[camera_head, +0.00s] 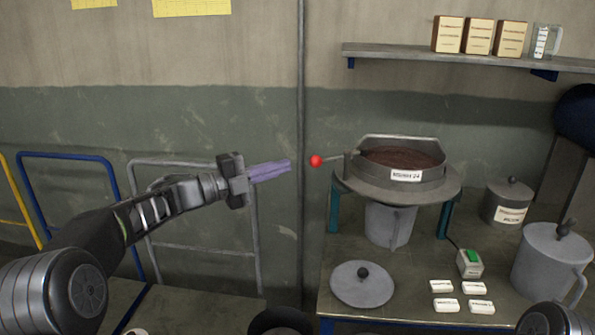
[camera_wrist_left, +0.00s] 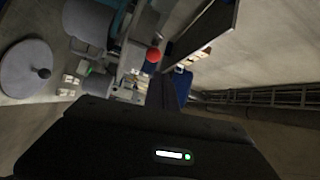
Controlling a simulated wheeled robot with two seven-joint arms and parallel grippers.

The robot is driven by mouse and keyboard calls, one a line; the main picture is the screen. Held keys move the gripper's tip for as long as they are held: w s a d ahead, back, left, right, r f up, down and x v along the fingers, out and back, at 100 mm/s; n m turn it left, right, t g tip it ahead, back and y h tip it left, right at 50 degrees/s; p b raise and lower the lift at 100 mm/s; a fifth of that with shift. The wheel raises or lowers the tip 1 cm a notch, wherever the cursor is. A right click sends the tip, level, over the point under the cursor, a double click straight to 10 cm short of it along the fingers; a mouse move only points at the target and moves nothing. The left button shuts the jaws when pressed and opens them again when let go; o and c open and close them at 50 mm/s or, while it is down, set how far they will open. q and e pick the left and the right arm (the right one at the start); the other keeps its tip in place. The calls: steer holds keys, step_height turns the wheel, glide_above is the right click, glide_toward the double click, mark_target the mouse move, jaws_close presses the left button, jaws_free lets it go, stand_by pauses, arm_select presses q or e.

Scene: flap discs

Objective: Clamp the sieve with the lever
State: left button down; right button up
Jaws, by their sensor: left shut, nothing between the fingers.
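The sieve (camera_head: 402,188) is a round grey metal pan holding dark brown material, with a white label on its front. It sits on a round stand with teal legs. The lever (camera_head: 335,159) sticks out from its left side and ends in a red ball knob (camera_head: 316,161). The knob also shows in the left wrist view (camera_wrist_left: 153,55). My left gripper (camera_head: 289,165) is shut and empty. Its purple fingers point right toward the knob, a short gap to its left at about the same height in the picture. My right gripper is out of view.
A grey jug (camera_head: 388,225) stands under the sieve stand. On the bench are a lid (camera_head: 362,284), several white blocks (camera_head: 446,305), a green-button switch box (camera_head: 470,263), a lidded pot (camera_head: 508,200) and a large lidded jug (camera_head: 550,258). A wall shelf (camera_head: 470,57) hangs above.

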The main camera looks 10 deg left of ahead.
arm_select(q)
steer(key=shift+a, duration=1.1)
steer(key=shift+f, duration=0.1)
